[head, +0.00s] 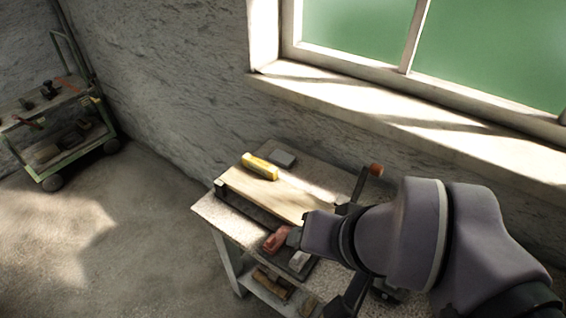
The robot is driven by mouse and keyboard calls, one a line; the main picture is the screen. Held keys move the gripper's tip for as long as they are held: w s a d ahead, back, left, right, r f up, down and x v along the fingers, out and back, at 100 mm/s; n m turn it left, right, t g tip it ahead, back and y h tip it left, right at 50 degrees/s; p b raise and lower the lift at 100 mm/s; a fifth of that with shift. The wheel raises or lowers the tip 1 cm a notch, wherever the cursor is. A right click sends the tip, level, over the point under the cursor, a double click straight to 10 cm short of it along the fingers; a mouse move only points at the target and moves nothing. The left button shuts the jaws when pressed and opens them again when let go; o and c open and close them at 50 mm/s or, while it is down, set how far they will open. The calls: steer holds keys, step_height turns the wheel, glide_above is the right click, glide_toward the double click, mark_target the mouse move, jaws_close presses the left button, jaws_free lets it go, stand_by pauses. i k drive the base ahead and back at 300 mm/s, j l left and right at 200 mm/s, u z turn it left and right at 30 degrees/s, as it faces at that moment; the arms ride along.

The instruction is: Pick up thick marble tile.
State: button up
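A small flat grey slab (282,158) lies at the far end of the workbench (232,224), by the wall. It may be the marble tile; I cannot tell its material or thickness. A pale small block (299,260) lies at the front of the bench, and it is too small to identify. My gripper (294,237) is over the front of the bench, between a red object (276,241) and the wooden board. It is well apart from the grey slab. My wrist hides most of the fingers, so their opening does not show.
A yellow object (260,166) lies on the wooden board (262,188), close to the grey slab. An orange-ended clamp or handle (375,169) rises at the bench's right. A window sill (400,112) is behind. A tool cart (62,150) stands far left, with bare floor between.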

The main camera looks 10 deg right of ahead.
mark_target(284, 160)
steer(key=i+j, duration=0.2)
steer(key=i+j+z, duration=0.1)
steer(key=j, duration=0.35)
steer(key=i+j, duration=0.3)
steer(key=i+j+z, duration=0.1)
steer(key=j, duration=0.3)
steer(key=i+j, duration=0.3)
steer(key=z, duration=0.05)
